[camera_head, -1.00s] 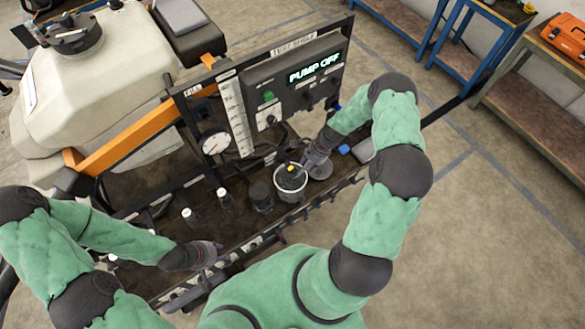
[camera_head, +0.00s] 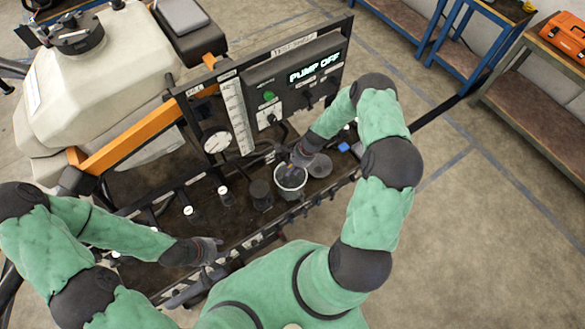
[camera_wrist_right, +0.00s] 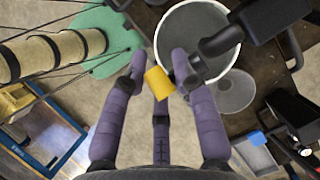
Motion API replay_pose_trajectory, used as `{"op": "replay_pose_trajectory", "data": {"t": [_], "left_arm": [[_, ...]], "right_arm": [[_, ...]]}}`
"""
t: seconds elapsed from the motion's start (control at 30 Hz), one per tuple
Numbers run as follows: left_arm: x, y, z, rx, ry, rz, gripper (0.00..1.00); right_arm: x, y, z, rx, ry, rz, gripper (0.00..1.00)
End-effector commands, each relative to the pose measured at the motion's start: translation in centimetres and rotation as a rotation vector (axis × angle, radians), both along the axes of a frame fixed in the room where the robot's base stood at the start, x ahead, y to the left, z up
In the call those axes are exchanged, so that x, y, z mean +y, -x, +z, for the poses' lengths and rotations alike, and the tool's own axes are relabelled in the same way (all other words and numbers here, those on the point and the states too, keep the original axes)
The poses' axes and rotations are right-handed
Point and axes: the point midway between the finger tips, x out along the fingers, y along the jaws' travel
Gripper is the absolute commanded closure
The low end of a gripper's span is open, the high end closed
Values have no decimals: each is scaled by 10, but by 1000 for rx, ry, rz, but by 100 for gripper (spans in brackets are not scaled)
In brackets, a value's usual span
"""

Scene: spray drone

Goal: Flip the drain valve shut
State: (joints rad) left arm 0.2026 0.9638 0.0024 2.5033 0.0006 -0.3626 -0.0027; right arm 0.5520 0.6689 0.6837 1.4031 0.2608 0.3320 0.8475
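The yellow handle (camera_wrist_right: 159,83) of the drain valve sits between the fingertips of my right gripper (camera_wrist_right: 160,68) in the right wrist view. The fingers stand apart on either side of it, the right finger very close; I cannot tell if it touches. A black valve pipe (camera_wrist_right: 222,40) runs beside the handle, over a white-rimmed bucket (camera_wrist_right: 240,85). In the head view my right gripper (camera_head: 300,155) is above the bucket (camera_head: 290,193) and hides the handle. My left gripper (camera_head: 207,250) is low over the bench's front left; its fingers are too small to judge.
The control panel (camera_head: 305,75) reads PUMP OFF and stands behind the bench. A round gauge (camera_head: 216,141), a dark cup (camera_head: 261,195) and white-capped bottles (camera_head: 223,191) stand left of the bucket. A grey disc (camera_head: 320,166) and a blue block (camera_head: 344,147) lie to its right.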

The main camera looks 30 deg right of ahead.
Motion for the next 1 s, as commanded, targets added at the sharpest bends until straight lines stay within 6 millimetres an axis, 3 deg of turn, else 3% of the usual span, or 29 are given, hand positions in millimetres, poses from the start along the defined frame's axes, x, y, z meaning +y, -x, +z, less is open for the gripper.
{"op": "replay_pose_trajectory", "data": {"t": [0.23,0.8,1.0], "left_arm": [[0,0,-6,0,0,0,60],[0,0,-71,0,0,0,60],[0,0,-81,0,0,0,60]], "right_arm": [[-5,-3,-1,-3,-8,-7,100],[-19,-5,-2,15,-277,-11,100],[-21,-6,2,18,-344,-10,100]]}}
